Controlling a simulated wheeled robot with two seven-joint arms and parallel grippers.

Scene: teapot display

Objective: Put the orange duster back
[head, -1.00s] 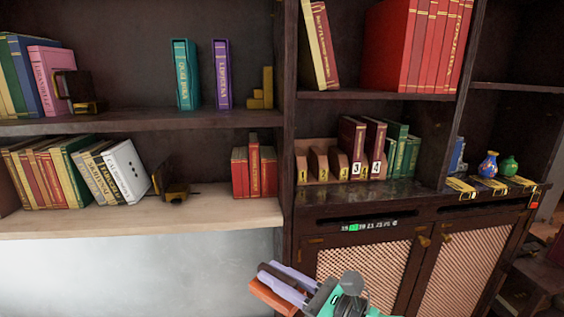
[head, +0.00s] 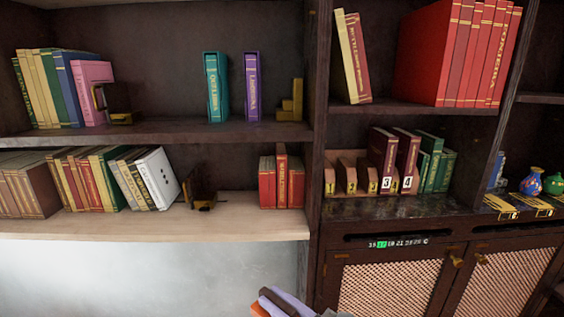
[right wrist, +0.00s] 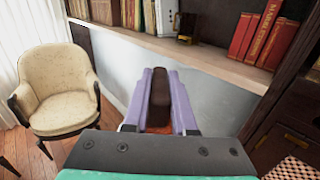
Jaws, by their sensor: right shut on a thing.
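The orange duster shows in the right wrist view as a dark brown block (right wrist: 156,98) with a little orange below it. It sits between the two lavender fingers of my right gripper (right wrist: 160,100), which is shut on it. In the head view, the same gripper (head: 285,302) is at the bottom edge, with the duster's orange part (head: 259,310) just showing. It is in front of the cabinet and below the pale shelf, apart from both. Most of the duster is hidden by the fingers and the picture edge. My left gripper is in neither view.
The pale lower shelf (head: 225,229) holds books and a dark bookend (head: 201,187), with bare room between that and red books (head: 281,180). Numbered holders (head: 346,175) stand at right on the dark ledge (head: 390,207). A cream armchair (right wrist: 58,90) stands at left.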

